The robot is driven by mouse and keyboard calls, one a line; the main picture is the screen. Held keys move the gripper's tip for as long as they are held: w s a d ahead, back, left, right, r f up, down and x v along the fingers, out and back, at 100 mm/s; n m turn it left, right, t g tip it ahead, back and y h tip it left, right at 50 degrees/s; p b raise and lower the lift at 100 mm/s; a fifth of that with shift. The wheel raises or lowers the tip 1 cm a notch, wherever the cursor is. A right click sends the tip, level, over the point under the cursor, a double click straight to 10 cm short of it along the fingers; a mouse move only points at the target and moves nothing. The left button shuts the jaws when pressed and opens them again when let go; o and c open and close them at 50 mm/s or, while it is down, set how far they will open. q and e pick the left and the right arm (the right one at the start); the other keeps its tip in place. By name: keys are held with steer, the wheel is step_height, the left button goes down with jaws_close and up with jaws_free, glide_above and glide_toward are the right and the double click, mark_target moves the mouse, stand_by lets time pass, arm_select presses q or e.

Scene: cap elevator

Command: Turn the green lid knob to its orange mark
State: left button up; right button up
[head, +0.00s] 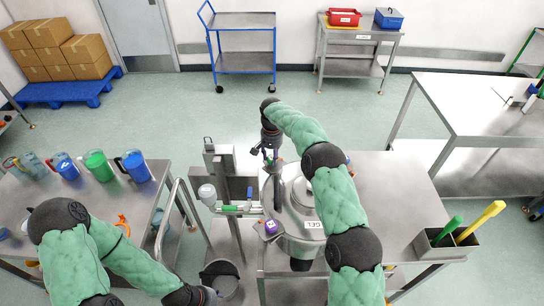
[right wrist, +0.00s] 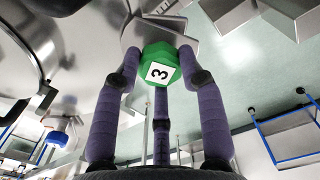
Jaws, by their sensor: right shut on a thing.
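The green knob (right wrist: 160,62) shows in the right wrist view, with a white label bearing a 3. My right gripper (right wrist: 160,78) has its dark fingers closed around it. In the head view the right gripper (head: 271,158) is at the end of the green-sleeved arm, above the steel equipment, and mostly covers the knob. I cannot make out an orange mark for the knob in either view. The left arm comes in at the lower left, and its dark end (head: 205,295) is low near the bottom edge; its fingers are not clear.
A steel vessel labelled GEL (head: 313,224) stands beside and below the right arm. A holder (head: 436,243) with green and yellow handles is on the right. Several jugs stand on the left table (head: 100,205). A grey bin (head: 222,280) stands on the floor.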

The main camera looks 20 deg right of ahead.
steer(key=shift+w+r, duration=0.1)
steer(key=o, duration=1.1)
steer(key=shift+o, duration=0.3)
steer(key=shift+w, duration=0.1)
step_height(320, 180, up, 12)
